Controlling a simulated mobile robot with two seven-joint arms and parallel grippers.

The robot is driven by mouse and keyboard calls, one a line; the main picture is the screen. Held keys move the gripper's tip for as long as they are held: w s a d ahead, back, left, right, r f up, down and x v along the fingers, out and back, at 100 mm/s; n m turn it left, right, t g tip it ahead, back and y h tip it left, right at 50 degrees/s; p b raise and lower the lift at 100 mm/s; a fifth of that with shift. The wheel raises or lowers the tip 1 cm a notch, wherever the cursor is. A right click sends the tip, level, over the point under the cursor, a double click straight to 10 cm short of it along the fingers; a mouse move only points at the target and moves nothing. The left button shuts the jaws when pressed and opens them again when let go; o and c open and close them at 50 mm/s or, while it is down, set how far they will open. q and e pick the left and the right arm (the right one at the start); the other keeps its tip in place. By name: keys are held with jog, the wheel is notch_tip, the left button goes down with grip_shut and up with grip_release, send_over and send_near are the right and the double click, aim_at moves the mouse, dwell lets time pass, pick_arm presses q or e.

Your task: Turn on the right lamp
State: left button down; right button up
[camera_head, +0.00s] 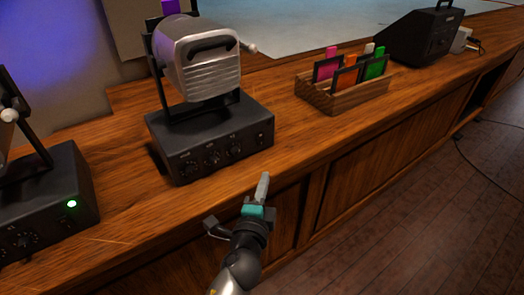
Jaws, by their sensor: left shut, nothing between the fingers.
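The right lamp has a silver ribbed head (203,62) on a black bracket above a dark box base (210,138) with several knobs on its front. A small switch-like part (260,137) sits at the right end of that front, and no light glows on it. The left lamp (45,205) is partly cut off at the left edge; a green light (71,203) glows on its base. My left gripper (263,185) is shut and empty, in front of and below the right end of the right lamp's base, apart from it. My right gripper is not in view.
A wooden rack (345,92) with coloured cards stands right of the lamp on the wooden desk (120,145). A black wedge-shaped device (425,38) stands further back. The desk edge runs up to the right, with open floor (440,210) beyond it.

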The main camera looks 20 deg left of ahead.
pick_arm(q)
jog(key=b, duration=0.1)
send_near(264, 142)
jog(key=w+d, duration=0.2)
jog(key=w, duration=0.1)
jog(key=shift+d, duration=0.35)
jog(key=shift+w+a+f, duration=0.2)
jog(key=shift+w+a, duration=0.95)
jog(key=shift+a, duration=0.05)
jog(key=shift+w+a, duration=0.3)
jog(key=shift+a, duration=0.1)
jog(key=shift+f, duration=0.1)
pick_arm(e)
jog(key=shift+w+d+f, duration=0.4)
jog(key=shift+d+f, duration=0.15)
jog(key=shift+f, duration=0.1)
